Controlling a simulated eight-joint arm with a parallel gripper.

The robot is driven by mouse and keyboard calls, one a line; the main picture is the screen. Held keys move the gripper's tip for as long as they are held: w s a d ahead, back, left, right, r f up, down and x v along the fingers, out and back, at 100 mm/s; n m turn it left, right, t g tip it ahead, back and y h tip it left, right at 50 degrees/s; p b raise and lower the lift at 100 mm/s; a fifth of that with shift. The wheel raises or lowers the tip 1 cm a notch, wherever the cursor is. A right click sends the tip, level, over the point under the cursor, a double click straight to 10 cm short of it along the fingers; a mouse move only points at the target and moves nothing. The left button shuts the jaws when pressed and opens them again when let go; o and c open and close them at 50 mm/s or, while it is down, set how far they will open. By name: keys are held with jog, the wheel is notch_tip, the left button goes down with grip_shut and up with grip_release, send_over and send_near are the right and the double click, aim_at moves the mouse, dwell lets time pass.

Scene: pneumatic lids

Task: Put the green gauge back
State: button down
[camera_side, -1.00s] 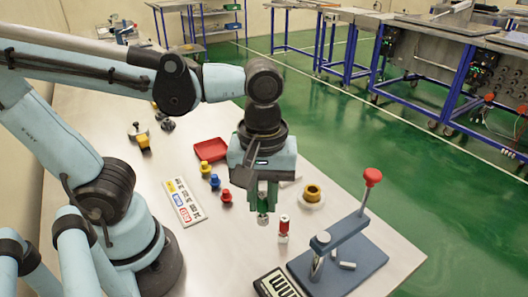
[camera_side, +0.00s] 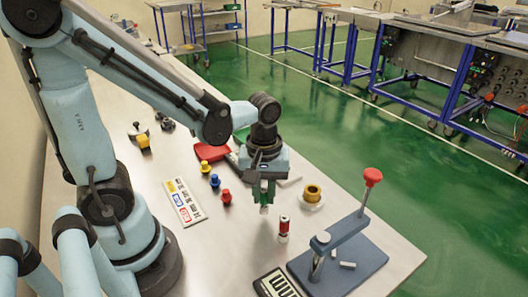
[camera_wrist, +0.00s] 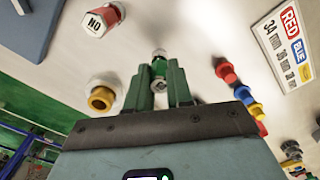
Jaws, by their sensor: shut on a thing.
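My gripper (camera_side: 264,200) points down above the middle of the pale table in the side view. It is shut on the green gauge, a small green cylinder with silvery ends. In the wrist view the green gauge (camera_wrist: 158,70) sits between the two dark green fingertips (camera_wrist: 158,88). In the side view the fingers hide most of it, and only its pale lower end shows. I cannot tell whether that end touches the table.
A red-and-white gauge (camera_side: 284,228) stands close in front of my gripper. A brass ring (camera_side: 312,193) is to its right, and a grey-blue lever press (camera_side: 345,255) front right. Blue, red and yellow fittings (camera_side: 226,196), a label card (camera_side: 184,201) and a red tray (camera_side: 207,152) lie left.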

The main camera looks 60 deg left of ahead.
jog(key=shift+f, duration=0.65)
jog(key=shift+f, duration=0.15)
jog(key=c, duration=1)
grip_release()
